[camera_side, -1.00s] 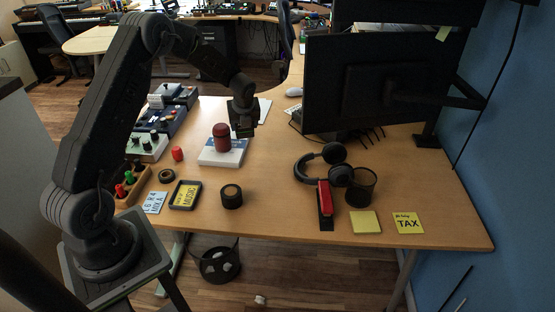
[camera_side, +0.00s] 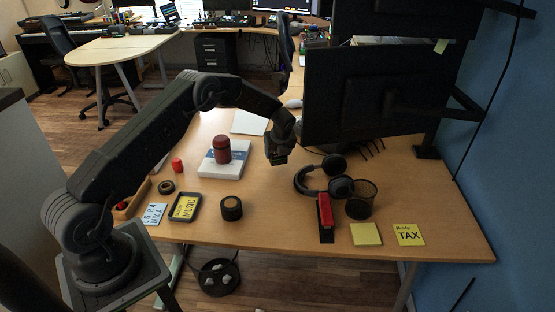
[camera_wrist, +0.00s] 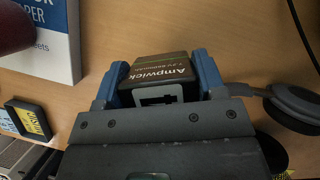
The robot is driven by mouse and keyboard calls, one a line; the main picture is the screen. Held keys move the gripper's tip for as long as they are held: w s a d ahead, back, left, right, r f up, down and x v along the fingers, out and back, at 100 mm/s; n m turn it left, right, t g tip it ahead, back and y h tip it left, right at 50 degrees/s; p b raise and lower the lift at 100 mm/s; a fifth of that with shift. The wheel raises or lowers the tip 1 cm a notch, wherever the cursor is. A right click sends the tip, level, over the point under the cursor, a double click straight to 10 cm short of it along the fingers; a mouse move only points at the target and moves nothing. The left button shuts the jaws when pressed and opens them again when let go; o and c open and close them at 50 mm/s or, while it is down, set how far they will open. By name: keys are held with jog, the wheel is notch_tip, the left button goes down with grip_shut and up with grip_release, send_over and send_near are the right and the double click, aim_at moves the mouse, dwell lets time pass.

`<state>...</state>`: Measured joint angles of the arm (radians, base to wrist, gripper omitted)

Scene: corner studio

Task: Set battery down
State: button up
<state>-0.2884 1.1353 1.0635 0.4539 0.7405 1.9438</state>
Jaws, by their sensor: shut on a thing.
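The battery (camera_wrist: 165,72) is a dark block with a brown top lettered "Ampwick". In the wrist view it sits between the two blue fingers of my gripper (camera_wrist: 160,78), which is shut on it. In the side view my gripper (camera_side: 277,158) points down over the table, right of the white paper pack and left of the headphones. Only a small dark, greenish bit of the battery (camera_side: 279,160) shows under the fingers there. I cannot tell whether the battery touches the table (camera_side: 280,215).
The paper pack (camera_side: 222,165) carries a dark red jar-like object (camera_side: 222,149). Black headphones (camera_side: 318,180), a red stapler (camera_side: 325,210) and a mesh cup (camera_side: 361,200) stand to the right. The monitor (camera_side: 385,85) is close behind. Bare table lies in front of my gripper.

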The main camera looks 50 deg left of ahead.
aim_at(277, 159)
jog(key=shift+f, duration=1.65)
jog(key=shift+f, duration=0.15)
jog(key=o, duration=1.1)
jog(key=v, duration=0.6)
jog(key=shift+a+r, duration=0.15)
jog(key=shift+r, duration=2.95)
jog(key=shift+r, duration=0.1)
